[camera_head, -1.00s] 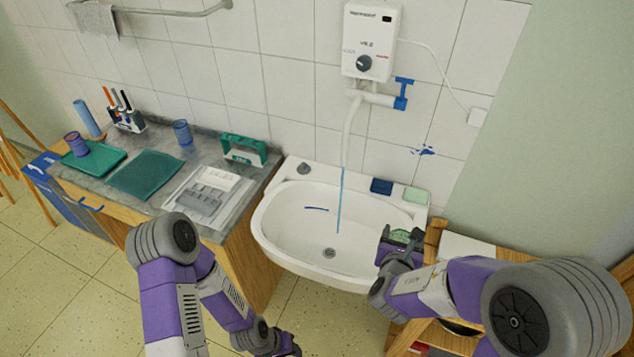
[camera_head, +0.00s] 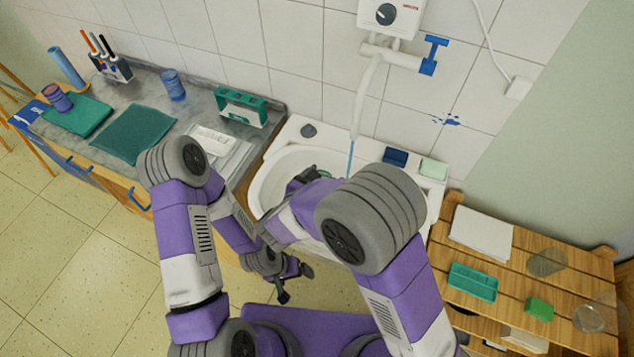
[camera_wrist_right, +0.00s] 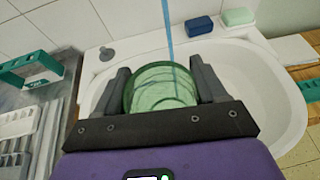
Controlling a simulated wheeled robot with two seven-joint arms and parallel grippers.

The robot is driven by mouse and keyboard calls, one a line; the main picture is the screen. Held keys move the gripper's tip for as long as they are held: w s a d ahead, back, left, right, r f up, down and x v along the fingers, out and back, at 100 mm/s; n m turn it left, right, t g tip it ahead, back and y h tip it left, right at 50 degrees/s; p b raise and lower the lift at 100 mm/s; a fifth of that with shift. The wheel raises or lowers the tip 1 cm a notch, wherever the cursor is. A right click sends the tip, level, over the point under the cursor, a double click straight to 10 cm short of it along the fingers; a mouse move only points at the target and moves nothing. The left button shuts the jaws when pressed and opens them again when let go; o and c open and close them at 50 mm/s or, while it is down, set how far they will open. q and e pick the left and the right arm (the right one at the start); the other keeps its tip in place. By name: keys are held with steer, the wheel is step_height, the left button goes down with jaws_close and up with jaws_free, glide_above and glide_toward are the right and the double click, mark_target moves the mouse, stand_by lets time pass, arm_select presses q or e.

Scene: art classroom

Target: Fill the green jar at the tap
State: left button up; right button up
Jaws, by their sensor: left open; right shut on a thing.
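The green jar (camera_wrist_right: 150,88) is transparent and held between the fingers of my right gripper (camera_wrist_right: 165,90) over the sink basin (camera_wrist_right: 268,100). In the head view my right gripper (camera_head: 305,178) is shut on it, and only a sliver of the jar shows beside my arm. The tap (camera_head: 395,57) has a blue handle and a white spout (camera_head: 364,95). A blue water stream (camera_wrist_right: 169,35) runs down and meets the jar's mouth in the wrist view. The water level inside is unclear. My left gripper (camera_head: 290,283) is open and empty, low in front of the sink.
A dark blue sponge (camera_head: 396,157) and a pale green soap block (camera_head: 433,169) lie on the sink's back rim. A wooden shelf (camera_head: 465,205) stands at the right with a green tray (camera_head: 473,282). A counter (camera_head: 205,100) with several items is at the left.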

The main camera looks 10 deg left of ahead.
steer(key=shift+s+a+f, duration=0.4)
steer(key=shift+a, duration=0.25)
steer(key=w+d, duration=0.4)
steer(key=w, duration=0.3)
steer(key=shift+d, duration=0.3)
steer(key=shift+w+d, duration=0.1)
steer(key=w+d+b, duration=0.1)
steer(key=w+d, duration=0.2)
steer(key=w, duration=0.2)
steer(key=shift+w+d, duration=0.4)
stand_by(5.3)
